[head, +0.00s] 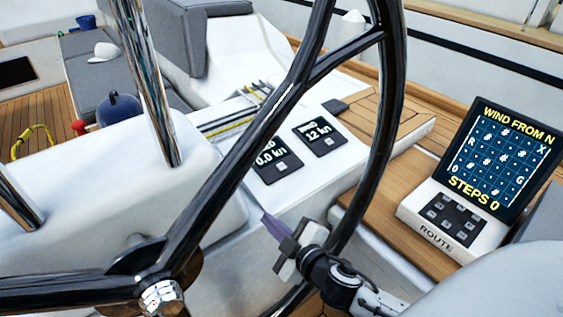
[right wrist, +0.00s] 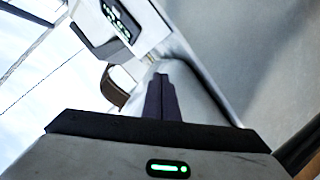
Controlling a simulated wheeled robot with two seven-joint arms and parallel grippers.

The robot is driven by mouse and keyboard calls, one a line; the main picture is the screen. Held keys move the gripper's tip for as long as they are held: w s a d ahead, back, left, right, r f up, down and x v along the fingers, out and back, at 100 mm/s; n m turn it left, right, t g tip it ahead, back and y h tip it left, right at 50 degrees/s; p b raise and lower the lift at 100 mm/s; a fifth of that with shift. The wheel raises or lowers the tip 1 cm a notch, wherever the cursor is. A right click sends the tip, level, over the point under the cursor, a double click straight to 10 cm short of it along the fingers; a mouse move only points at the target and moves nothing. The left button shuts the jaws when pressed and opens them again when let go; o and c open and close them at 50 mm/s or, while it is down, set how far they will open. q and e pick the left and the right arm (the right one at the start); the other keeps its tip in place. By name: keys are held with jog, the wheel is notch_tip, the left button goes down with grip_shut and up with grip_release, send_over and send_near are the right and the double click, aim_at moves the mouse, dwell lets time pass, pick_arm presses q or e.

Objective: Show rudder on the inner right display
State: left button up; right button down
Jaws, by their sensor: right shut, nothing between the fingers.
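Two small black displays are set in the white console behind the steering wheel. The left, inner one (head: 275,160) reads 0.0 kn; its label is partly hidden by a wheel spoke. The outer one (head: 320,137) reads 12 kn, under a small label that looks like WIND. Each has a small grey button below its digits. My right gripper (head: 267,222) is shut and empty, below and in front of the inner display, apart from it. In the right wrist view its closed fingers (right wrist: 160,78) point toward the console, with a dark display (right wrist: 116,18) at the top. My left gripper is out of view.
The black steering wheel (head: 230,145) crosses in front of the console, its rim close to my right gripper. A ROUTE panel (head: 455,218) with keys and a lit grid screen (head: 497,157) stands at right. A chrome post (head: 148,85) stands left of the displays.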

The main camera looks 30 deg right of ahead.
jog(key=w+r+n+t+y+p, duration=0.1)
jog(key=w+r+n+y, duration=0.2)
jog(key=w+r+n, duration=0.35)
jog(key=w+r+n+t+y, duration=0.2)
jog(key=w+r+n+y, duration=0.2)
jog(key=r+n, duration=0.5)
jog(key=w+d+f+n+g+h, duration=0.2)
jog(key=d+f+g, duration=0.1)
jog(key=d, duration=0.5)
jog(key=w+d+f+n+g+h, duration=0.2)
jog(key=d+f+n+h, duration=0.1)
jog(key=d, duration=0.5)
jog(key=shift+f+g, duration=0.25)
jog(key=shift+g, duration=0.15)
